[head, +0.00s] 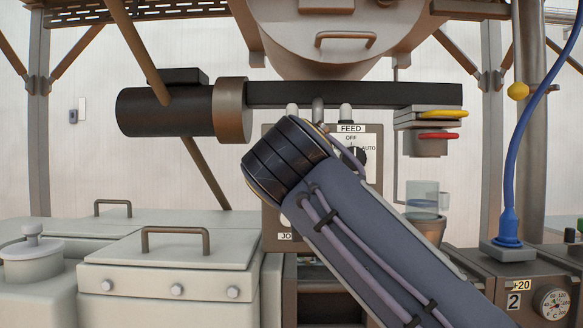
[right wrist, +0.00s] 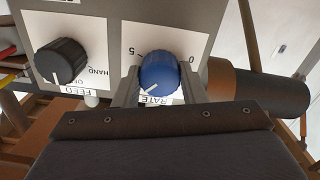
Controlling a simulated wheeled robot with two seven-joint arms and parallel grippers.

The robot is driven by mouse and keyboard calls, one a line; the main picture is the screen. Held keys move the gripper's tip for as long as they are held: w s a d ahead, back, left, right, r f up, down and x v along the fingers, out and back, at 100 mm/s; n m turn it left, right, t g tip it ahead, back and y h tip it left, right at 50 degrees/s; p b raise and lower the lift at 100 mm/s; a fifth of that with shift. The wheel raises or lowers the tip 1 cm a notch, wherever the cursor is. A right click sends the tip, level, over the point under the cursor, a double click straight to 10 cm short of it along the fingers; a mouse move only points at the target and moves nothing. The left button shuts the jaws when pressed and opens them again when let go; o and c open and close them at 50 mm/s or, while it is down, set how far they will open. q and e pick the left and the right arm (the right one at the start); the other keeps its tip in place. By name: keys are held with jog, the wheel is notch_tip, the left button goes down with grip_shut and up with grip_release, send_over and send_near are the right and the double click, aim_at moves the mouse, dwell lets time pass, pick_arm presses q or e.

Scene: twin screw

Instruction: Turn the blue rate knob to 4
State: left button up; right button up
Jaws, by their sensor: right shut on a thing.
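The blue rate knob (right wrist: 158,72) sits on a white plate of the control panel in the right wrist view, which shows the panel upside down. My right gripper (right wrist: 161,86) is shut on it, with one grey finger on each side. The knob's white pointer line slants to the lower left in that view. A 5 shows left of the knob, a 0 to its right, and the RATE label (right wrist: 158,100) is partly covered. In the head view my right arm hides the knob and gripper. My left gripper is in neither view.
A black FEED knob (right wrist: 61,61) is beside the blue knob; it also shows in the head view (head: 359,156). A black motor cylinder (head: 165,112) is at the upper left. A glass beaker (head: 422,202) and a gauge box (head: 520,276) stand at right.

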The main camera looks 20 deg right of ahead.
jog(key=m+b, duration=0.1)
jog(key=m, duration=0.3)
jog(key=shift+f+m+b, duration=0.15)
jog(key=shift+m+b, duration=0.15)
jog(key=shift+m, duration=0.1)
dwell(0.4)
jog(key=o, duration=1)
jog(key=shift+b+v, duration=0.7)
jog(key=shift+v, duration=3.2)
